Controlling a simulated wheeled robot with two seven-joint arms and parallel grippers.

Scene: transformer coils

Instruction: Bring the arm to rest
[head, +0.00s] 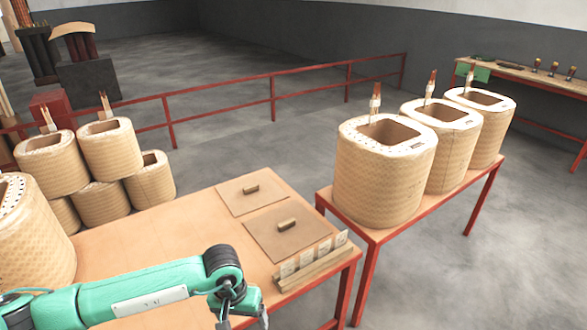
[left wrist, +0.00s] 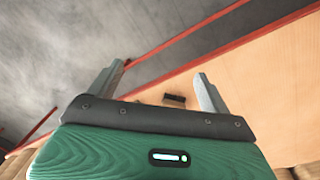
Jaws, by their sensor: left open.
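My left arm, green with dark joints, reaches in from the lower left over the front of the tan table (head: 130,240) in the head view. Its wrist end bends down at the bottom edge, so the fingers are mostly cut off there. In the left wrist view my left gripper (left wrist: 157,88) is open, with its two grey fingers wide apart and nothing held between them. A small dark block (left wrist: 175,99) shows beyond the fingers on the tan surface. My right gripper is not in view.
Two flat panels with small handles (head: 286,232) and a card holder (head: 312,268) lie near the arm. Stacked woven coils (head: 110,150) stand on the left. Three larger coils (head: 385,178) stand on the right red-framed table. A red railing (head: 272,97) runs behind.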

